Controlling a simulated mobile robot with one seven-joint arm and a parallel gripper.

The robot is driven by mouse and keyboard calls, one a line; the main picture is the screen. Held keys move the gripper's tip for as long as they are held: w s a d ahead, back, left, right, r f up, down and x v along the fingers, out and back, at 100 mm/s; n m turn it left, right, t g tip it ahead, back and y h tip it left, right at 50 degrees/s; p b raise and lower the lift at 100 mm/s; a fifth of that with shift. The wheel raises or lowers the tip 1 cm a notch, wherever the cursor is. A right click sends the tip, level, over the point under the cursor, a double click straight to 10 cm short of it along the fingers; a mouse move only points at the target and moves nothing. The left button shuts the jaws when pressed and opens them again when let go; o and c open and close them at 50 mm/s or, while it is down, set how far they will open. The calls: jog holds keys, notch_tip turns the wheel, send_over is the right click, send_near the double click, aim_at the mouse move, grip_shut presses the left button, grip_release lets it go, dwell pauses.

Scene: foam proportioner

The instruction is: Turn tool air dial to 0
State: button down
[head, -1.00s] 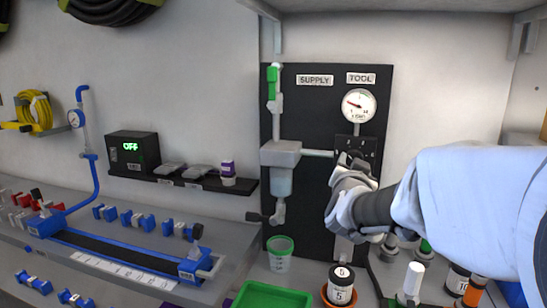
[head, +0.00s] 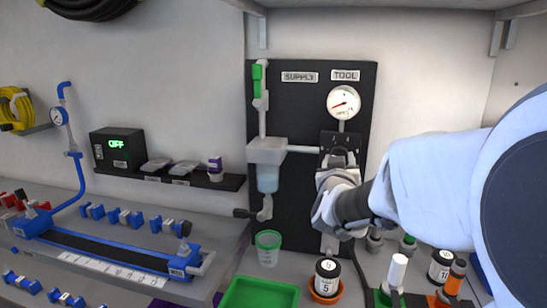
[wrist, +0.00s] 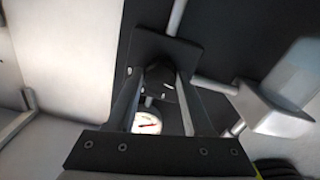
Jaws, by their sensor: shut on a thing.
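The tool air dial is a dark knob (wrist: 158,76) on a black plate (wrist: 168,45). In the head view the plate (head: 341,139) sits under the TOOL label (head: 345,76), and my gripper mostly hides the knob. The round white gauge (head: 343,102) is just above it, its red needle pointing left and slightly down; its digits are too small to read. It also shows between my fingers in the wrist view (wrist: 147,122). My gripper (head: 340,160) is shut on the knob, one finger on each side (wrist: 157,85). The knob's pointer setting is unclear.
The SUPPLY side has a green-handled valve (head: 259,78) and a filter bowl (head: 267,178) left of my gripper.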

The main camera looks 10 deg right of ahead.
dwell(0.3)
jog(key=shift+c, duration=1.5)
grip_release()
jog(key=b+v, duration=0.3)
jog(key=v, duration=1.4)
jog(key=shift+s+b, duration=0.2)
jog(key=shift+b, duration=0.15)
jog(key=shift+a, duration=0.15)
